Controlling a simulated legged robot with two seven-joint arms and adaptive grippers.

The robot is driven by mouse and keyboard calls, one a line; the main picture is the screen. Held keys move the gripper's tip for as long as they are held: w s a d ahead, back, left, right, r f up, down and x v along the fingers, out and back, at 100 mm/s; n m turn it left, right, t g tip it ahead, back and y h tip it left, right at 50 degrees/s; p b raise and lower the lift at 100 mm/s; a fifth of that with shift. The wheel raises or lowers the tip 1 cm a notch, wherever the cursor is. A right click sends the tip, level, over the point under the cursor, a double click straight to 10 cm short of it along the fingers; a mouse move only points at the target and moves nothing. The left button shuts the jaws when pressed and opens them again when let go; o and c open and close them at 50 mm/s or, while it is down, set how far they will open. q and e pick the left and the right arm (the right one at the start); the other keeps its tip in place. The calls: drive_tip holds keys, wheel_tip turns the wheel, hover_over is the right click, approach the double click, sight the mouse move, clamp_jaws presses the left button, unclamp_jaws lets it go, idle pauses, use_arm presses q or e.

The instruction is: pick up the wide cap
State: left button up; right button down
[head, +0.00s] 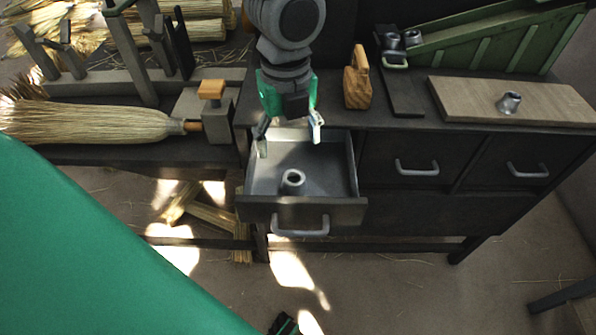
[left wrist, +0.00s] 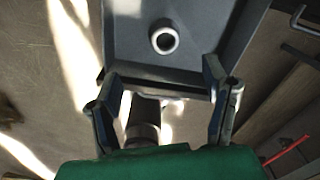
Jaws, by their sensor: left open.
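A grey metal cap (head: 293,181) with a round hollow opening stands on the floor of the open drawer (head: 303,213). I cannot tell for sure that it is the wide cap. It also shows in the left wrist view (left wrist: 164,40), beyond the fingertips and roughly centred between them. My left gripper (head: 290,141) is open and empty above the back part of the drawer, its fingers spread apart. In the left wrist view both fingers (left wrist: 164,82) are wide apart, with nothing between their tips.
Another metal cap (head: 509,102) stands on a wooden board (head: 470,103) at the right. Two more metal pieces (head: 402,40) sit on a dark holder by a green ramp (head: 510,35). A wooden block (head: 357,80) stands behind the drawer; a broom (head: 95,122) lies left.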

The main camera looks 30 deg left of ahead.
use_arm(q)
drive_tip(key=b, duration=0.1)
approach(294, 178)
drive_tip(key=shift+s+d+f, duration=0.3)
drive_tip(key=shift+s+f, duration=0.05)
drive_tip(key=shift+s, duration=0.25)
drive_tip(key=shift+s+d+f, duration=0.25)
drive_tip(key=shift+s+f, duration=0.05)
drive_tip(key=shift+s, duration=0.3)
drive_tip(key=shift+d+f+b, duration=0.15)
drive_tip(key=shift+f+b, duration=0.15)
drive_tip(key=f, duration=0.1)
drive_tip(key=f+b, duration=0.1)
drive_tip(key=f, duration=0.1)
drive_tip(key=f+b, duration=0.1)
drive_tip(key=f, duration=0.1)
drive_tip(key=shift+w+f, duration=0.15)
drive_tip(key=shift+w, duration=0.1)
drive_tip(key=shift+c, duration=0.8)
drive_tip(key=c, duration=0.8)
use_arm(e)
wheel_tip(294, 178, down, 5)
drive_tip(key=shift+d+r, duration=0.15)
drive_tip(key=shift+r, duration=0.05)
